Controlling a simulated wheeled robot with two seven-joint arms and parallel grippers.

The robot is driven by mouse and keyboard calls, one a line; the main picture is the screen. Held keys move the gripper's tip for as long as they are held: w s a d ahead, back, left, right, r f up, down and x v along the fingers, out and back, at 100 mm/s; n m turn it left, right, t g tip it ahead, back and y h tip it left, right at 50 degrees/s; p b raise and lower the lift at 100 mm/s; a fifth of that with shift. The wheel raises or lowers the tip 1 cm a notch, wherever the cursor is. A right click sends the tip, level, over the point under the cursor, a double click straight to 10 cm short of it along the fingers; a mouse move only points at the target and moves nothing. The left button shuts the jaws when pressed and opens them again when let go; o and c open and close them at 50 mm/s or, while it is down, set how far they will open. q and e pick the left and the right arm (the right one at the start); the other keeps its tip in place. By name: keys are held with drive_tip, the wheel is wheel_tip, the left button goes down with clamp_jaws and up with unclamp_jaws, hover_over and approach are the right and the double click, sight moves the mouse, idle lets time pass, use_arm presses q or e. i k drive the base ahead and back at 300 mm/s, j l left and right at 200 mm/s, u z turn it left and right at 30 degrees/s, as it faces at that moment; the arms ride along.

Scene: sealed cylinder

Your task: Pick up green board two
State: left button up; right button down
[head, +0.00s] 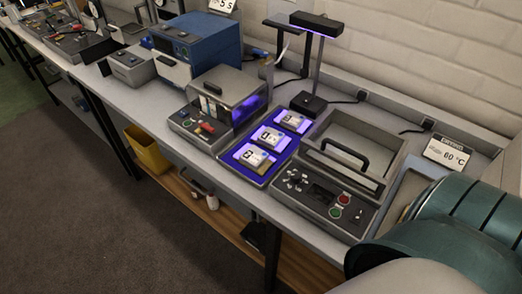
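Three small board-like pieces with white number labels lie in a row on a blue-lit tray (238,170) on the bench in the head view. They are the front piece (255,157), the middle piece (270,137) and the back piece (292,120). The labels are too small to read surely, so I cannot tell which is board two. No green shows clearly on them under the violet light. No gripper of mine is in view.
A grey machine with a clear cover (205,125) stands left of the tray. A grey handled unit with buttons (325,195) stands right of it. A black lamp (316,22) rises behind the tray. Large rounded shapes cover the lower right corner.

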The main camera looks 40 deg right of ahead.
sight(259, 161)
drive_tip(key=z, duration=1.35)
drive_tip(key=k+z, duration=0.1)
drive_tip(key=j, duration=0.05)
